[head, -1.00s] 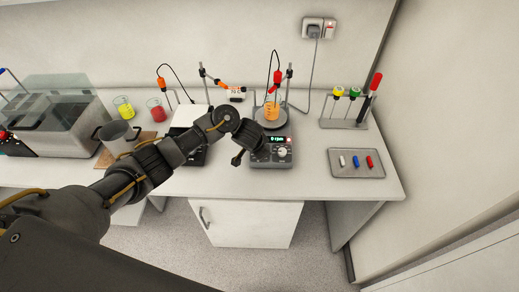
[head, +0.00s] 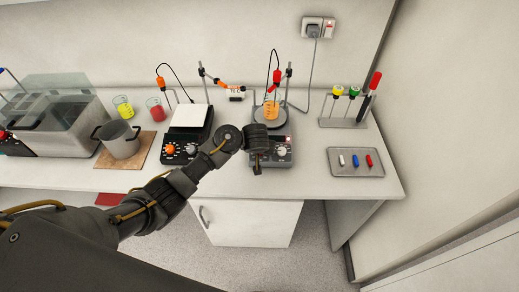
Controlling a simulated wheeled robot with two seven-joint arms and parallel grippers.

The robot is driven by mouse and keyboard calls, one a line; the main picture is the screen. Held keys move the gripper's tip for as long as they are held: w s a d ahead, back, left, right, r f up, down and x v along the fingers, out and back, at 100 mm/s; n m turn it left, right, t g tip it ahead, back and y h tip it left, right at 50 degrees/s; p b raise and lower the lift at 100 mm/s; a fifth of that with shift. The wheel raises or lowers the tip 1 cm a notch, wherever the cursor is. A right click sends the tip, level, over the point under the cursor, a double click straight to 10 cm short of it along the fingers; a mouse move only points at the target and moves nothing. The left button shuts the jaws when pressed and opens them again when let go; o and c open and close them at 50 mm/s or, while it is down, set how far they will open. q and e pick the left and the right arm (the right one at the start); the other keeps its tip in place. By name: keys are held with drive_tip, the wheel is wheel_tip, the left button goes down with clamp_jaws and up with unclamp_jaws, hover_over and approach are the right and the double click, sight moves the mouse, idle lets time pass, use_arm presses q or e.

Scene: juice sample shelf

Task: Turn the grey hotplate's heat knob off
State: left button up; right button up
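The grey hotplate (head: 284,161) stands at the right part of the bench, with a beaker of orange liquid (head: 271,108) on its round top plate. A pale knob (head: 282,151) shows on the right of its front panel, with a small red light above it. The left part of the panel and most of the display are hidden behind my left wrist. My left gripper (head: 257,170) points down over the panel's left part, to the left of the pale knob. I cannot tell whether it touches anything or whether its fingers are apart. My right gripper is out of view.
A black hotplate (head: 180,151) with orange knobs and a white top stands to the left. A clamp stand and probe (head: 277,77) rise behind the grey hotplate. A tray (head: 344,170) with small coloured pieces and a tool rack (head: 343,122) stand right. A pot (head: 120,146) stands left.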

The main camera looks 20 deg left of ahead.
use_arm(q)
drive_tip(key=shift+w, duration=0.1)
idle(0.4)
drive_tip(key=o, duration=1)
drive_tip(key=shift+c, duration=0.2)
drive_tip(key=shift+s+d+r, duration=0.2)
drive_tip(key=shift+s+r, duration=0.05)
drive_tip(key=shift+r, duration=0.15)
drive_tip(key=v, duration=1)
drive_tip(key=shift+a+b, duration=0.15)
drive_tip(key=shift+b, duration=0.15)
